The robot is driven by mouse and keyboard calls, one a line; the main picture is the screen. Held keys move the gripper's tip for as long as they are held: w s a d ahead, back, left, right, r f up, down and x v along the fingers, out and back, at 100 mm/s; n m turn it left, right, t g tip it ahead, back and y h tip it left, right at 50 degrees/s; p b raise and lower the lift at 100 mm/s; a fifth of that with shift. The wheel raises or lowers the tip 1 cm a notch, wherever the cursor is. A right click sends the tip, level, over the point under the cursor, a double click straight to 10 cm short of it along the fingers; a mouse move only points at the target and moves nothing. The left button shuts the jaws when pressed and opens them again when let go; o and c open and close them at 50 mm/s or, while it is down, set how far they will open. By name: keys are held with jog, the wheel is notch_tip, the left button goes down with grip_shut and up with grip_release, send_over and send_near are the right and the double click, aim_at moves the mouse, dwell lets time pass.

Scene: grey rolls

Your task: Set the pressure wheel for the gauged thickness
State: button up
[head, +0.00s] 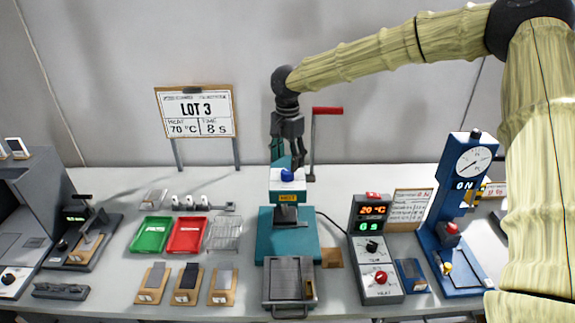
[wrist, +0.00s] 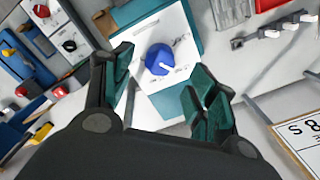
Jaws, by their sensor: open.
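The pressure wheel is a blue knob with a white pointer line on top of the teal and white press (head: 285,235). The wheel (head: 287,175) shows below my gripper in the head view. In the wrist view the wheel (wrist: 160,60) lies between and beyond the fingers, on a white plate with small printed marks too small to read. My gripper (head: 287,155) is open and empty above and behind the wheel; its teal fingertips (wrist: 158,85) are spread apart. A blue dial gauge (head: 463,190) stands at the right; its reading is too small to tell.
A red-handled lever (head: 326,112) rises beside my gripper. The control box (head: 375,245) shows 20 °C and a red knob. A LOT 3 board (head: 197,112) reads 70 °C, 8 s.

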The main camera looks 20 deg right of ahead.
aim_at(287, 172)
jog(key=shift+s+f+p, duration=0.1)
jog(key=shift+f+p, duration=0.35)
jog(key=shift+f, duration=1.5)
jog(key=c, duration=1)
jog(key=shift+c, duration=0.2)
